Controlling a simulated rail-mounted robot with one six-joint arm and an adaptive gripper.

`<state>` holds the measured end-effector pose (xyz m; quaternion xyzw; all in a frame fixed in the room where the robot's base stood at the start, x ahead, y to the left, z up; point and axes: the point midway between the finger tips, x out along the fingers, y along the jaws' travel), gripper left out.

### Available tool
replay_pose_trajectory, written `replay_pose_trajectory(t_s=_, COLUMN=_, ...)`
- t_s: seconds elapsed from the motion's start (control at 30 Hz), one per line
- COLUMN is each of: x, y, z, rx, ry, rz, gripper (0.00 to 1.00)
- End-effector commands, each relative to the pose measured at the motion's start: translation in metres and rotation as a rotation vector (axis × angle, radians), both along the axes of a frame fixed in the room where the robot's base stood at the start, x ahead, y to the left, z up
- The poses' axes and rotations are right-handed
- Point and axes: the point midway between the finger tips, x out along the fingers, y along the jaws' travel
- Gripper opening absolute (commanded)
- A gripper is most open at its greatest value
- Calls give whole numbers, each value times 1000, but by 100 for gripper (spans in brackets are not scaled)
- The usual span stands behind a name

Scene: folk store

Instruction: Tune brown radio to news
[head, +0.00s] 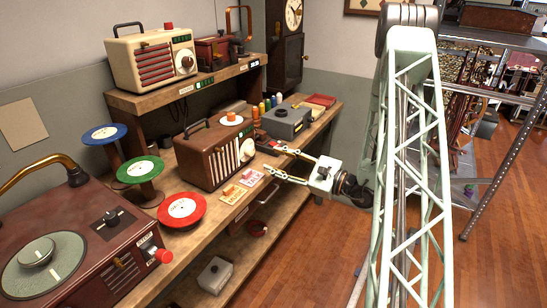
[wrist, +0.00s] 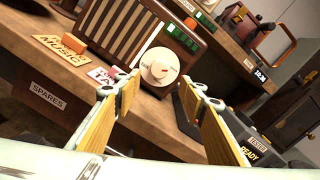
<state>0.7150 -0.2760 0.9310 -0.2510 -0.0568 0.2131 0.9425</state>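The brown radio (head: 207,158) stands on the workbench, with a slatted grille and a handle on top. In the wrist view, its front (wrist: 120,28) shows a round cream knob (wrist: 160,67) with a small red mark, and a green display (wrist: 184,38) whose text I cannot read. My gripper (head: 272,160) is in front of the radio's knob side. Its two yellow-padded fingers are spread wide in the wrist view (wrist: 155,95), with nothing between them. The knob appears beyond the fingertips, apart from them.
A cream radio (head: 152,60) is on the shelf above.

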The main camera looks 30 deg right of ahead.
Motion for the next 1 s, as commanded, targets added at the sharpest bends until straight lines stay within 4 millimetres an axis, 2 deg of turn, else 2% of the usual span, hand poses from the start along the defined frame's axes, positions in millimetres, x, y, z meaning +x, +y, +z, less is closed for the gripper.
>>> replay_pose_trajectory(t_s=0.57, x=-1, y=1, z=0, rx=-3, ry=-1, rz=-2, gripper=38)
replay_pose_trajectory(t_s=1.0, x=14, y=9, z=1, rx=-3, ry=-1, rz=-1, gripper=38)
